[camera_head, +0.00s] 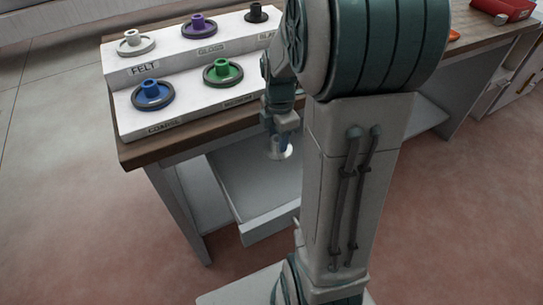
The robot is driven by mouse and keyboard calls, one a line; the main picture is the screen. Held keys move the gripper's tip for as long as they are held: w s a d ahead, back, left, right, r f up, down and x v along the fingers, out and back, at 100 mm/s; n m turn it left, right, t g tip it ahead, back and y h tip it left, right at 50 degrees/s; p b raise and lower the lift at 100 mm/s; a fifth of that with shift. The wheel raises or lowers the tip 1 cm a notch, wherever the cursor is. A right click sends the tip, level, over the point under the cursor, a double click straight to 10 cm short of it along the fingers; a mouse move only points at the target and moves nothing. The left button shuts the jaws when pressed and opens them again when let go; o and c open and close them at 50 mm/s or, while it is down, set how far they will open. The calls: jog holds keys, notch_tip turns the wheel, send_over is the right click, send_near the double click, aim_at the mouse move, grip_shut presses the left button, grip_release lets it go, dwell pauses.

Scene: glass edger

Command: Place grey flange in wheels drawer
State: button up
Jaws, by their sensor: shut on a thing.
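My gripper (278,139) points down in front of the bench. It is shut on a small light-grey disc-like part, the grey flange (284,154); the fingers hide much of it. The flange is held in the air, in the picture over the open drawer (222,177) under the bench top. The drawer is pulled out toward me and its visible floor looks empty. My arm hides its right part. No drawer label is readable. I cannot tell how high the flange is above the drawer.
A white stepped rack (190,108) on the bench (135,157) holds several wheels, including blue (152,95), green (222,72) and purple (197,26) ones. A red box (505,9) and an orange item (454,36) lie at the right. The floor at left is clear.

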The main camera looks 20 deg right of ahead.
aim_at(283, 157)
jog(key=f+b, duration=0.1)
jog(key=s+f+b, duration=0.1)
jog(key=f, duration=0.1)
jog(key=s+f+b, duration=0.1)
jog(key=shift+a+f, duration=0.1)
jog(key=shift+f, duration=0.2)
grip_shut()
jog(key=shift+s+f+b, duration=0.6)
jog(key=shift+f+b, duration=0.3)
jog(key=shift+b, duration=0.2)
jog(key=w+f+b, duration=0.1)
jog(key=f, duration=0.1)
jog(key=w+f, duration=0.1)
jog(key=f, duration=0.1)
jog(key=w+f+b, duration=0.1)
jog(key=f, duration=0.1)
jog(key=shift+w+b, duration=0.2)
jog(key=shift+b, duration=0.15)
jog(key=shift+w+f, duration=0.2)
jog(key=shift+w, duration=0.05)
jog(key=shift+s+r, duration=0.25)
jog(key=shift+r, duration=0.35)
jog(key=shift+s+r, duration=0.25)
jog(key=shift+s, duration=0.05)
jog(key=shift+f+b, duration=0.3)
jog(key=shift+f, duration=0.05)
jog(key=o, duration=1.2)
grip_release()
jog(key=shift+o, duration=0.2)
